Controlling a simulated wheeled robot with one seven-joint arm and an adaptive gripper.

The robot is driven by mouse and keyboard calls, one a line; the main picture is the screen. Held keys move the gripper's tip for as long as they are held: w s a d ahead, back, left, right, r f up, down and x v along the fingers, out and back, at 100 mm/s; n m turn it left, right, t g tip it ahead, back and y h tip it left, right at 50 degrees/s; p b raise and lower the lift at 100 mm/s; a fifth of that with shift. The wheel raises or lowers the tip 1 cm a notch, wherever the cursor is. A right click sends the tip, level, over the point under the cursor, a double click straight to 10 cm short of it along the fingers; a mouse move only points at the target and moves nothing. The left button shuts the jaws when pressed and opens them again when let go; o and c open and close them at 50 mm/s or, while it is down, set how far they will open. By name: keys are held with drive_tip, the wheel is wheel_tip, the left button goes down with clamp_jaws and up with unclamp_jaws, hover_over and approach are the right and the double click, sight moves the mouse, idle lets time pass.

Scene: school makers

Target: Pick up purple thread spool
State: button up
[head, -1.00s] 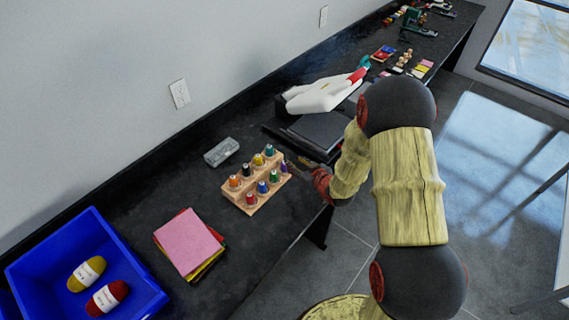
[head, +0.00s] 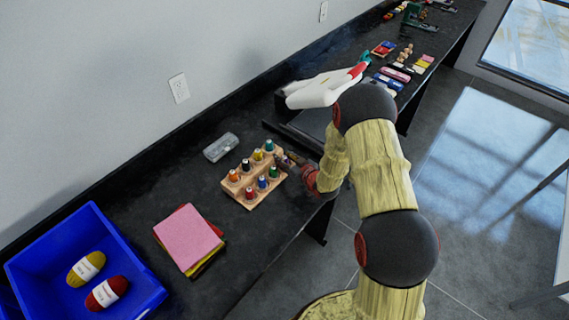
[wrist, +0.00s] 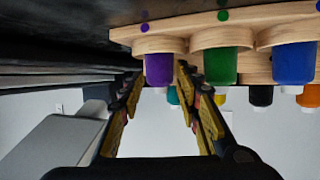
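The purple thread spool (wrist: 159,70) sits in the near end of a wooden rack (wrist: 180,28), which appears upside down in the wrist view. My gripper (wrist: 158,82) is open, with one finger on each side of the purple spool. I see a gap on both sides, so the fingers are not closed on it. In the head view my gripper (head: 289,160) reaches the right end of the rack (head: 262,197) from the right. It largely hides the purple spool there.
A green spool (wrist: 221,66) stands right beside the right finger, then a blue spool (wrist: 294,62). Other spools fill the rack. A grey box (head: 220,147) lies behind it.

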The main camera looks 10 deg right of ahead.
drive_tip(key=c, duration=0.3)
drive_tip(key=c, duration=0.4)
drive_tip(key=shift+r, duration=0.1)
drive_tip(key=shift+c, duration=0.6)
